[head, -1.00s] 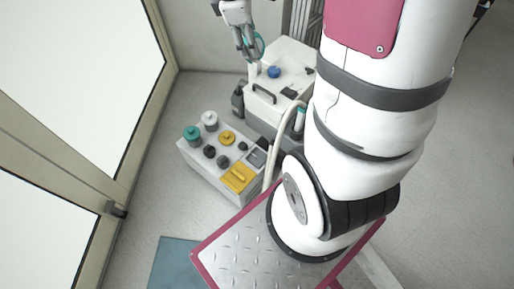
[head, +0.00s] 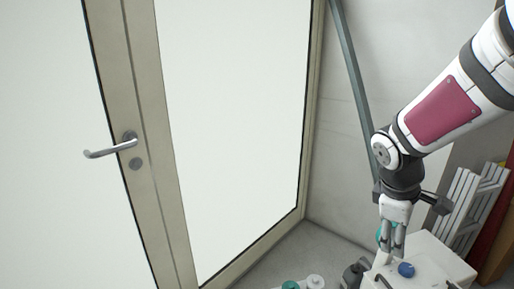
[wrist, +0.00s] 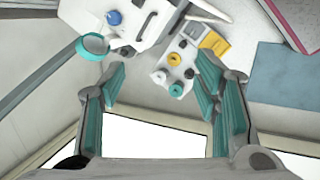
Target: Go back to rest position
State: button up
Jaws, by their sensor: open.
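My gripper (head: 392,238) hangs from my arm at the right of the head view, above a white compressor unit (head: 425,262) with a blue knob (head: 406,269). In the wrist view my gripper (wrist: 165,100) is open, its teal-padded fingers spread wide with nothing between them. Beyond the fingers, the wrist view shows the white unit (wrist: 150,22) with its blue knob (wrist: 114,17). A second unit (wrist: 185,55) with yellow, dark and teal knobs is beside it. Only the tops of its teal and white knobs show in the head view (head: 316,281).
A glazed door with a metal handle (head: 112,147) fills the left of the head view. A grey pole (head: 352,75) leans near the corner. White slatted panels (head: 472,205) stand at the right. A blue mat (wrist: 285,75) lies on the floor in the wrist view.

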jog(key=s+a+r+m+t+y+p, duration=0.1)
jog(key=s+a+r+m+y+p, duration=0.1)
jog(key=s+a+r+m+p, duration=0.2)
jog(key=s+a+r+m+t+y+p, duration=0.1)
jog(key=s+a+r+m+p, duration=0.3)
jog(key=s+a+r, duration=0.6)
jog(key=s+r+y+p, duration=0.1)
jog(key=s+r, duration=0.4)
jog(key=s, duration=0.3)
jog(key=shift+a+r+m+t, duration=0.2)
jog(key=shift+r+m+t, duration=0.1)
jog(key=shift+t, duration=0.1)
